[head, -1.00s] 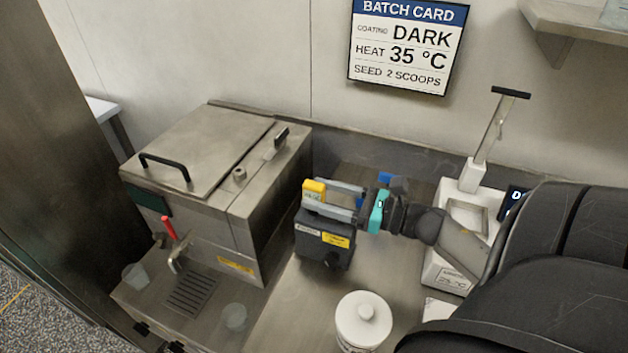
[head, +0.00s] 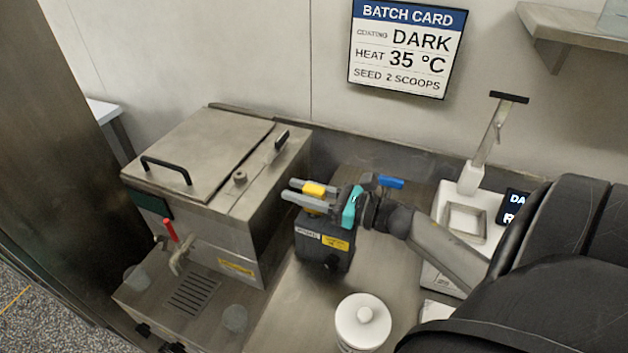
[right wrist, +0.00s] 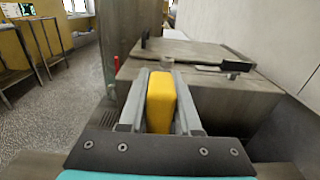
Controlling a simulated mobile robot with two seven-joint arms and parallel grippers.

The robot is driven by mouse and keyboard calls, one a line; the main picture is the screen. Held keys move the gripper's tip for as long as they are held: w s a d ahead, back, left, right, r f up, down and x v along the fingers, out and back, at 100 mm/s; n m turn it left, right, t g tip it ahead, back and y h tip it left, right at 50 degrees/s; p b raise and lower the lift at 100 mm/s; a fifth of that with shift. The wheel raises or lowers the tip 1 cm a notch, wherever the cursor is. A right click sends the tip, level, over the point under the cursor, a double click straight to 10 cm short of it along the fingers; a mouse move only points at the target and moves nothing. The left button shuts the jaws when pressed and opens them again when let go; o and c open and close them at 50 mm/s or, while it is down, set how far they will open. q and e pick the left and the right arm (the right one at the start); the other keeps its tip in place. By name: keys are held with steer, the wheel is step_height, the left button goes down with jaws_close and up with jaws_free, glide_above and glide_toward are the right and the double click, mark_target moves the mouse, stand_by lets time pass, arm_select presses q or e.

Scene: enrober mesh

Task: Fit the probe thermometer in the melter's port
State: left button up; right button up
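The steel melter (head: 185,160) stands at the left, with a black-handled lid. A small round fitting (head: 240,177), apparently the port, rises from its top right of the lid; it also shows in the right wrist view (right wrist: 234,67). My right gripper (head: 297,190) is shut on the yellow body of the probe thermometer (head: 314,188), right of the melter and above a dark labelled box. In the right wrist view the yellow body (right wrist: 161,101) sits between both fingers. I cannot see the probe's stem. The fitting is apart from the gripper. My left gripper is not in view.
The dark box (head: 322,254) stands close to the melter's right side. A white lidded jar (head: 363,325) is in front. A white scale (head: 453,235) is at the right, with a blue-handled thing (head: 390,182) behind my wrist. A red-handled tap (head: 170,231) is on the melter's front.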

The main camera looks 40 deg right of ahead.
jaws_close()
steer(key=shift+r, duration=0.1)
stand_by(0.3)
